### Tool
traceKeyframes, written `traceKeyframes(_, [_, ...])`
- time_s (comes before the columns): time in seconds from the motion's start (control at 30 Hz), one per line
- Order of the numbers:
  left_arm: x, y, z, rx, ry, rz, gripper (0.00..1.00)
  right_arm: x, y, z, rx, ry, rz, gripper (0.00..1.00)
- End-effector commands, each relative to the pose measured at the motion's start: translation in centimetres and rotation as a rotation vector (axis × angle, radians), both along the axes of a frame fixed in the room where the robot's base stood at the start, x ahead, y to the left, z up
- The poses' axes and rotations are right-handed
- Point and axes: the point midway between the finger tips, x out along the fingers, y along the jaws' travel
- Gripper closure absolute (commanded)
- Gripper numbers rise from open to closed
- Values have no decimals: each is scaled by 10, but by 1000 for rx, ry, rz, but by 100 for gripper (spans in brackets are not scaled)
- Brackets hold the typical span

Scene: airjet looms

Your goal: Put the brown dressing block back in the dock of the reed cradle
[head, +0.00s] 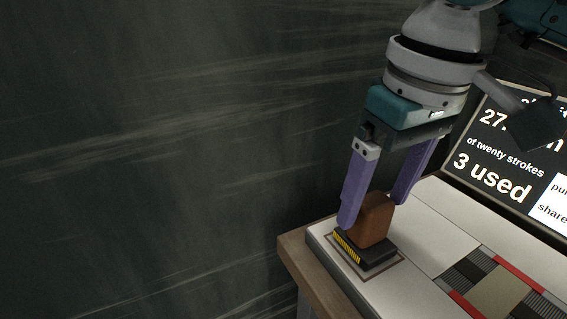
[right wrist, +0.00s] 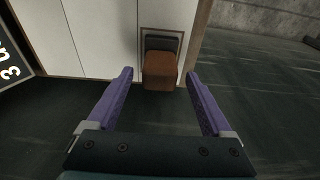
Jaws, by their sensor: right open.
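The brown dressing block (head: 375,222) stands upright on a dark base with a yellow-and-black striped edge (head: 347,246), which looks like the dock, near the left corner of the white-topped bench. My right gripper (head: 373,210) is open, pointing down, with one purple finger on each side of the block. In the right wrist view the block (right wrist: 159,70) shows between the open fingertips, with a gap on both sides, and part of the dark base (right wrist: 162,43) beyond it. How fully the block is seated cannot be told. My left gripper is not in view.
A striped panel with red strips (head: 518,270), perhaps the reed cradle, lies right of the dock. A dark sign reading "3 used" (head: 493,178) stands at the back right. The bench has a wooden edge (head: 297,262); dark floor lies open to the left.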

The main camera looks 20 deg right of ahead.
Motion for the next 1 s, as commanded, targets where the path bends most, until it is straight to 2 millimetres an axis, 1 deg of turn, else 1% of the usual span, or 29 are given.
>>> traceKeyframes(0.03, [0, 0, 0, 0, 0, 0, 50, 0, -1, 14, -1, -8, 2, 15])
traceKeyframes(0.2, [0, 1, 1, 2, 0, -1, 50, -6, -1, 53, -2, -7, 1, 15])
traceKeyframes(0.3, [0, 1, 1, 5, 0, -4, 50, -9, -1, 70, -2, -6, 1, 15])
traceKeyframes(0.4, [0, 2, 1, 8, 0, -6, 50, -12, -1, 82, 0, -4, 0, 15])
traceKeyframes(0.57, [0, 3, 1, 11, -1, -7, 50, -14, -1, 91, 0, 0, 1, 15])
traceKeyframes(1.0, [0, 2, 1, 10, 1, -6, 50, -14, -1, 90, 0, 0, 0, 15])
